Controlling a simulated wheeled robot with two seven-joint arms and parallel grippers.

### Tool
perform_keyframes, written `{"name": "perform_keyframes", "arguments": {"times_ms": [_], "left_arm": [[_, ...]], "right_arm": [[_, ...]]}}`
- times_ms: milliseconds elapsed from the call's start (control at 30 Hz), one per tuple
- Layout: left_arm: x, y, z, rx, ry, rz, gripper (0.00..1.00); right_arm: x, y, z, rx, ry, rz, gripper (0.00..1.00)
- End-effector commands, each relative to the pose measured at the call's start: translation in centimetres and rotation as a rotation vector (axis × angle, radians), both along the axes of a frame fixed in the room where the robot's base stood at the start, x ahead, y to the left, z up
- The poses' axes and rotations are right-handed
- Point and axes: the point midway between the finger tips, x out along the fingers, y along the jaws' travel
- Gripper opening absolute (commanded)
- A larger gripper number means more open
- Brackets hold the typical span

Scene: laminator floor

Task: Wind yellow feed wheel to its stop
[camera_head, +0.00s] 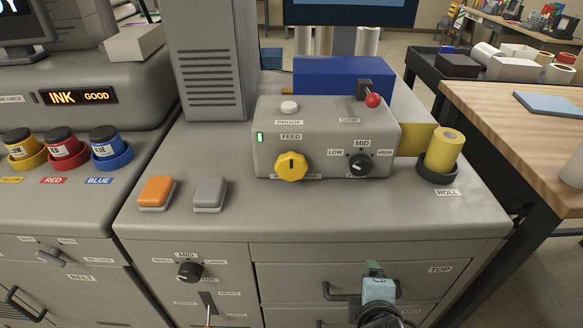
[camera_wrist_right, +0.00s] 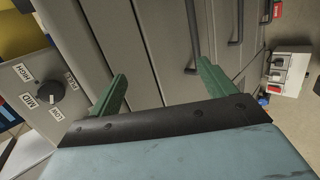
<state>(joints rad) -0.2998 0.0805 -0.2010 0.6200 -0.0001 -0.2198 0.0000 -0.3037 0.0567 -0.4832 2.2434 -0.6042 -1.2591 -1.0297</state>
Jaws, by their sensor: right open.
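The yellow feed wheel (camera_head: 291,167) is a scalloped knob on the front of the grey feed box (camera_head: 328,128), under the FEED label. Its dark pointer mark stands about upright. The wheel covers part of a label beneath it. A green light (camera_head: 260,138) shows at the box's upper left. My right gripper (camera_head: 374,267) is in front of the cabinet drawers, below and right of the wheel and well apart from it. In the right wrist view its green fingers (camera_wrist_right: 160,78) are spread with nothing between them. My left gripper is not in view.
A black LOW-MID-HIGH knob (camera_head: 361,164) sits right of the wheel, and a red-tipped lever (camera_head: 372,100) above it. A yellow roll (camera_head: 441,152) stands further right. Orange (camera_head: 156,191) and grey (camera_head: 209,192) buttons lie left. The counter before the box is clear. Drawer handles protrude below.

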Motion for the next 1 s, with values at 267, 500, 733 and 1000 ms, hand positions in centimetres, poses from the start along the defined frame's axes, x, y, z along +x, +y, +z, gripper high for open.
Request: {"name": "perform_keyframes", "arguments": {"times_ms": [267, 500, 733, 1000], "left_arm": [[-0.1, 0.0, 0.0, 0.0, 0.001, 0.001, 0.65], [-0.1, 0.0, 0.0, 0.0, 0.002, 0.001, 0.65], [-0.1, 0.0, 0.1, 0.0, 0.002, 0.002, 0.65], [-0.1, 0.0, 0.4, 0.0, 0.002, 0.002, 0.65]], "right_arm": [[5.4, 7.9, 7.6, -0.783, -0.262, 0.497, 0.83], [6.4, 13.5, 12.5, -1.327, -0.407, 0.677, 0.83], [7.1, 15.0, 13.8, -1.478, -0.438, 0.703, 0.83], [12.2, 14.9, 13.9, -1.477, -0.435, 0.701, 0.83]]}}
